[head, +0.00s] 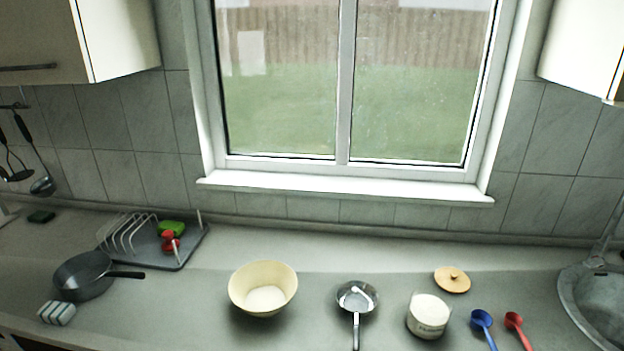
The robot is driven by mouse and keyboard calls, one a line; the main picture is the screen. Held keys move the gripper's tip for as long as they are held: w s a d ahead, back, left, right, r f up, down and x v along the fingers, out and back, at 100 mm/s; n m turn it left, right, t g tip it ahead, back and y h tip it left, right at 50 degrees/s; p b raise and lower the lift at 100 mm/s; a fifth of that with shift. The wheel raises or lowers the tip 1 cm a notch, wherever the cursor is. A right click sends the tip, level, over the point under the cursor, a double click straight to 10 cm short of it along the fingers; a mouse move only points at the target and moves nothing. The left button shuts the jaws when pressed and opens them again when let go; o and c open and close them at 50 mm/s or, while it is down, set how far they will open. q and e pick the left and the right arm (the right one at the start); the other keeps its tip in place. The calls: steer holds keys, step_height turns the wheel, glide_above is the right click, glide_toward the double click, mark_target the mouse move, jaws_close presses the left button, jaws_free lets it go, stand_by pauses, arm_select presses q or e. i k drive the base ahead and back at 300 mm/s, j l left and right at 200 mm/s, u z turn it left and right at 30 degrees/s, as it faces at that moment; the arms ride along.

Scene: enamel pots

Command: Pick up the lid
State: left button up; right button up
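The lid (452,279) is a round, tan, wood-coloured disc with a small knob on top. It lies flat on the grey counter at the right, knob up. A white enamel pot (428,316) with dark lettering stands just in front of it and to its left, apart from it. The pot has no lid on it, and its top looks white. Neither of my grippers shows in the head view.
A cream bowl (263,288) and a small steel pan (357,298) stand left of the pot. Blue (482,319) and red (514,320) scoops lie to its right, before the sink (598,305). A dish rack (150,242) and dark frying pan (84,276) are far left.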

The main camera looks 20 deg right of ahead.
mark_target(451, 280)
steer(key=k+j+z, duration=0.1)
steer(key=z, duration=1.2)
